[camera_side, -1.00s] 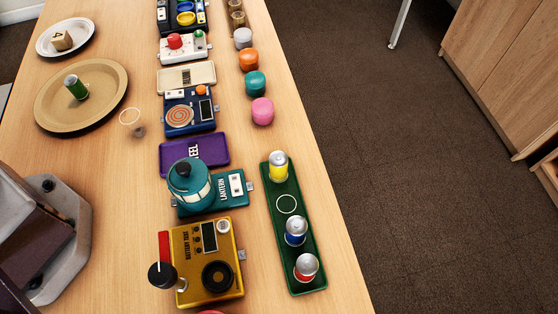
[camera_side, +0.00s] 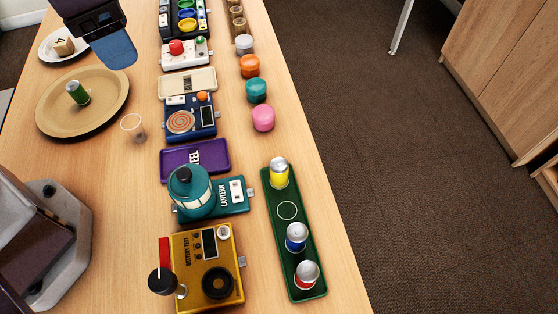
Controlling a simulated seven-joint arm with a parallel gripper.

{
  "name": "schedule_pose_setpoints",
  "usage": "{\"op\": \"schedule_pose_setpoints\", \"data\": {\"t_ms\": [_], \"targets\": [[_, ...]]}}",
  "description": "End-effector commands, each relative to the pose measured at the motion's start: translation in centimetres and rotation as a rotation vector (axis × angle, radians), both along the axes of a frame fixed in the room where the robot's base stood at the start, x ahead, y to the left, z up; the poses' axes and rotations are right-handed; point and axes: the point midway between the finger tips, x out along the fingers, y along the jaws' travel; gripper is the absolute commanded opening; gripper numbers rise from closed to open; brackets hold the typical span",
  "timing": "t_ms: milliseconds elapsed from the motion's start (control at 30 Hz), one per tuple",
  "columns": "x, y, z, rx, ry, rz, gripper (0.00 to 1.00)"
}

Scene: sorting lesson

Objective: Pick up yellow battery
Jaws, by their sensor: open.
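The yellow battery (camera_side: 279,174) stands upright at the far end of the green tray (camera_side: 308,239). It has a silver top. My gripper (camera_side: 116,50) shows at the upper left, above the table near the tan plate, far from the yellow battery. Its jaws are open, and nothing shows between them. A blue battery (camera_side: 296,238) and a red battery (camera_side: 306,275) stand in the same tray, nearer the camera. An empty white ring lies between the yellow and blue batteries.
The yellow battery tester (camera_side: 191,246) and teal lantern (camera_side: 214,198) stand left of the tray. A green battery (camera_side: 78,92) is on the tan plate (camera_side: 107,117). A clear cup (camera_side: 133,127) stands beside it. Table is bare at left centre.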

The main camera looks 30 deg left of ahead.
Motion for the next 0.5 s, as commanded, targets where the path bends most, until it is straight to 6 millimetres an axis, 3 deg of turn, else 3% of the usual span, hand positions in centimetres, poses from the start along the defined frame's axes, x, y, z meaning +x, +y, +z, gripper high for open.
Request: {"op": "schedule_pose_setpoints", "data": {"t_ms": [33,300,500], "targets": [[0.9,-2.0,-1.5,0.018,0.035,-0.083,0.64],[3.7,-11.8,-9.4,0.075,0.139,-0.538,0.64],[5.4,-17.0,-13.6,0.075,0.138,-0.832,0.64]]}}
